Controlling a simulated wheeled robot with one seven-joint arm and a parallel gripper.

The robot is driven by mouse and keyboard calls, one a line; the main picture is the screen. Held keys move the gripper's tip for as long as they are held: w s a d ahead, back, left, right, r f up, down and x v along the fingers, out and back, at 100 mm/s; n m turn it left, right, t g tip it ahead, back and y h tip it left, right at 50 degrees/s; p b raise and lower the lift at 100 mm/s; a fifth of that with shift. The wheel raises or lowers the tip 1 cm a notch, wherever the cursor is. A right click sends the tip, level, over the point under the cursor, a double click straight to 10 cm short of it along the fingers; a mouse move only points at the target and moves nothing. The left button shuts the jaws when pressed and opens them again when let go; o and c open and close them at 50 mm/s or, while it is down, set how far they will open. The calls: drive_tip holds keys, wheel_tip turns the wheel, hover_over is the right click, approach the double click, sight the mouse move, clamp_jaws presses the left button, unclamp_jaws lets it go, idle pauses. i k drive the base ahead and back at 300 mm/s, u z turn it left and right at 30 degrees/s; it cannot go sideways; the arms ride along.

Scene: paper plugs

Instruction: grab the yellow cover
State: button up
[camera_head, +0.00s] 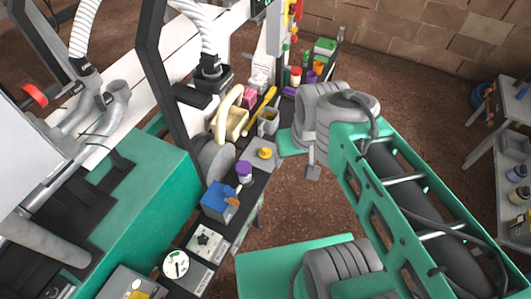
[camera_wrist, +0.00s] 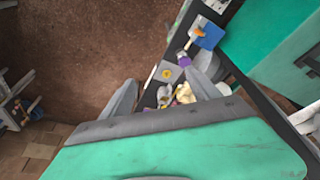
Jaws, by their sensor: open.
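A small round yellow cover (camera_head: 265,153) sits on a grey square block on the narrow dark shelf. It also shows in the wrist view (camera_wrist: 167,73), between the two grey fingers. My gripper (camera_head: 298,158) is just right of the block in the head view, above the shelf edge, partly hidden by my own arm. In the wrist view my gripper (camera_wrist: 164,82) has its fingers spread wide with nothing between them at close range. The cover appears apart from both fingers.
A pale yellow bin (camera_head: 236,122), a grey cup (camera_head: 268,122) and a yellow tool (camera_head: 263,100) lie beyond the cover. Open brown floor lies right of the shelf.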

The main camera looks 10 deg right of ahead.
sight(264, 153)
drive_tip(key=u, duration=4.2)
drive_tip(key=k, duration=2.9)
drive_tip(key=u, duration=0.3)
